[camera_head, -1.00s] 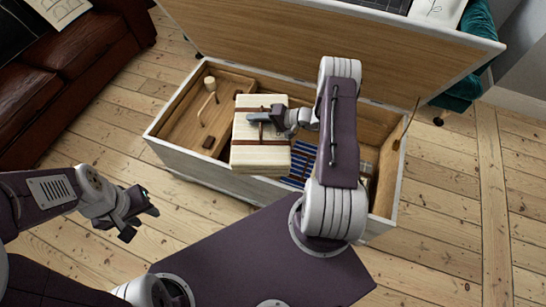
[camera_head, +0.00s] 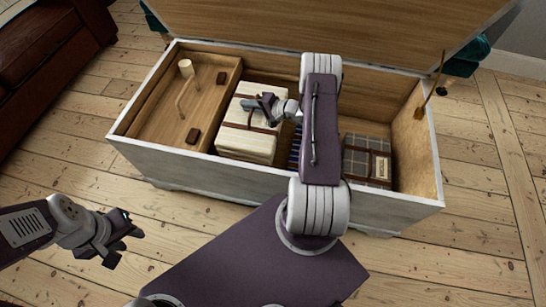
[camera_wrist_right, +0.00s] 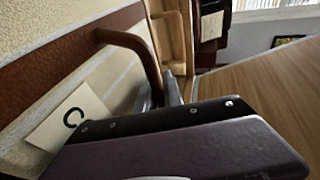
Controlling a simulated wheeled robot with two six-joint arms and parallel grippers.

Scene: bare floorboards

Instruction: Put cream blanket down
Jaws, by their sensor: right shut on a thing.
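The cream blanket (camera_head: 245,143), a folded block with brown straps, is inside the open wooden chest (camera_head: 250,176), left of its middle. My right gripper (camera_head: 258,106) is shut on its strap handle from above. I cannot tell whether the blanket touches the chest's bottom. In the right wrist view, the cream fabric (camera_wrist_right: 45,42), a brown handle (camera_wrist_right: 130,45) and a pale tag with a letter "C" show close up beside the gripper (camera_wrist_right: 170,88). My left gripper (camera_head: 124,240) is open and empty, over the floor in front of the chest.
A wooden tray (camera_head: 222,87) fills the chest's left end. A grey plaid blanket (camera_head: 356,165) lies at the right, and a blue striped one (camera_head: 294,150) is mostly behind my right arm. The raised lid (camera_head: 330,35) stands behind. A brown sofa (camera_head: 45,55) is at left.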

